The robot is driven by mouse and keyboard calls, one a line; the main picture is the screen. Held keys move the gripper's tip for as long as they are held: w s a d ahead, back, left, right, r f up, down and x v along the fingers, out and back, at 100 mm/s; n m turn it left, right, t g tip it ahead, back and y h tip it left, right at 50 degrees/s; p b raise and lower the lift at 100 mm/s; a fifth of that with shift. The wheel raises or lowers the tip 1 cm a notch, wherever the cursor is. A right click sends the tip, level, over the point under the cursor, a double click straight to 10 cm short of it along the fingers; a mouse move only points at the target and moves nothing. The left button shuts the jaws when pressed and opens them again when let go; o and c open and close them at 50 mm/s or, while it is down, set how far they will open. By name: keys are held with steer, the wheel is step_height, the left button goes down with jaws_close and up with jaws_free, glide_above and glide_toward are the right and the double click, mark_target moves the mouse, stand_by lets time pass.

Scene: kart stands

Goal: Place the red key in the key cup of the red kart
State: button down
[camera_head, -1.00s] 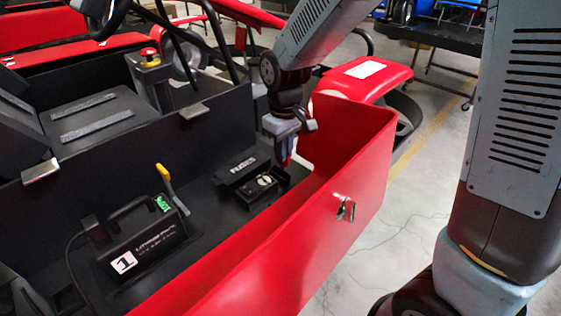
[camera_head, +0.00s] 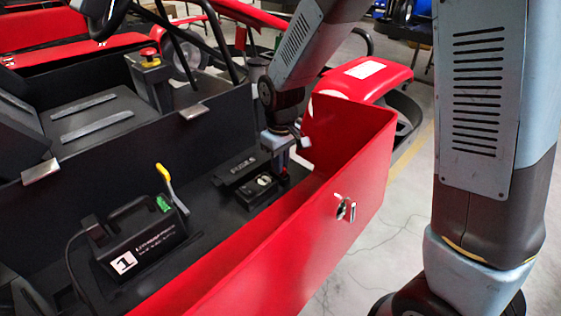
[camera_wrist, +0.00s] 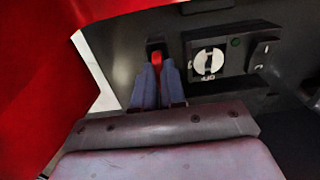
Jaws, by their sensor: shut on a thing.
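My gripper (camera_wrist: 158,80) is shut on the red key (camera_wrist: 157,61), whose red part shows between the fingertips in the wrist view. A small dark square holder (camera_wrist: 155,46), which looks like the key cup, is right at the key's far end. I cannot tell whether the key is inside it or just above it. In the head view my gripper (camera_head: 281,168) is low inside the red kart's side bay, close to the red side panel (camera_head: 345,165). The key and cup are not clear there.
Beside the gripper is a black switch box (camera_head: 262,188); the wrist view shows its round silver dial (camera_wrist: 209,62). A fuse box (camera_head: 240,166) lies behind it. A black battery (camera_head: 140,240) with a yellow lever stands to the left. The red panel wall is close on the right.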

steer(key=c, duration=1.2)
jaws_free()
steer(key=shift+r, duration=0.1)
step_height(320, 180, up, 12)
